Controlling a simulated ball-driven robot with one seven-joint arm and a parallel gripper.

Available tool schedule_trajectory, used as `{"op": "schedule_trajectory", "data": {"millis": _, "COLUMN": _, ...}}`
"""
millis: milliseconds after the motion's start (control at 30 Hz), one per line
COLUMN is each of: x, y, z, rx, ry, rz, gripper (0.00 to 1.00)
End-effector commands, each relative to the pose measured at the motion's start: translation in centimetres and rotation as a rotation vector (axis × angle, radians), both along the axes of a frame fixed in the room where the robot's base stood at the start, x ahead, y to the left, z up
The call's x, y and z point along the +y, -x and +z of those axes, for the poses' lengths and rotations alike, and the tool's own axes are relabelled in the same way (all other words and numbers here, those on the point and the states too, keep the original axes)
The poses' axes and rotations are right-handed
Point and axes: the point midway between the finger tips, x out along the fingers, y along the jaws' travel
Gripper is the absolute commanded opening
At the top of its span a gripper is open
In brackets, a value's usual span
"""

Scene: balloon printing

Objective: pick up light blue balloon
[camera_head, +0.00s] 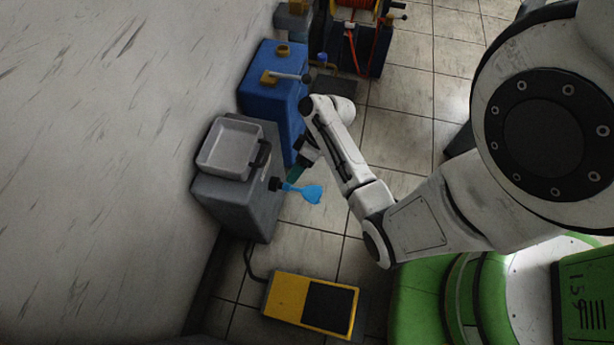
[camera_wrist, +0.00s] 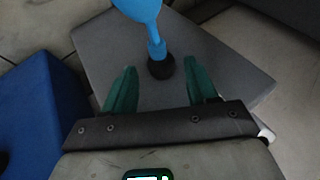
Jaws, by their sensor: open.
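The light blue balloon (camera_head: 305,192) looks limp and hangs off a dark nozzle (camera_head: 275,184) on the side of the grey machine (camera_head: 237,205). In the wrist view the balloon (camera_wrist: 142,10) runs up out of the top edge, its neck on the round black nozzle (camera_wrist: 161,68). My gripper (camera_wrist: 160,85) has two green fingers spread apart, with the nozzle showing between and beyond their tips. In the head view my gripper (camera_head: 294,173) is beside the machine, close to the balloon's neck. Nothing is held between the fingers.
A grey tray (camera_head: 229,148) sits on top of the machine. A blue machine (camera_head: 272,95) stands just behind it, also at left in the wrist view. A yellow pedal box (camera_head: 311,305) lies on the floor. The wall is at left; tiled floor is open at right.

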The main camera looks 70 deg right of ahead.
Motion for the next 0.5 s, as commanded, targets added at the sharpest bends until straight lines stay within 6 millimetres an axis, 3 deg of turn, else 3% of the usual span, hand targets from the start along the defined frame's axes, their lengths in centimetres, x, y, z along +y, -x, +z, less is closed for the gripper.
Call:
{"op": "schedule_trajectory", "data": {"millis": 167, "x": 0.4, "y": -0.3, "z": -0.9, "rx": 0.0, "ry": 0.0, "rz": 0.001, "gripper": 0.57}}
{"op": "schedule_trajectory", "data": {"millis": 500, "x": 2.2, "y": -1.9, "z": -4.6, "rx": 0.002, "ry": 0.0, "rz": 0.001, "gripper": 0.57}}
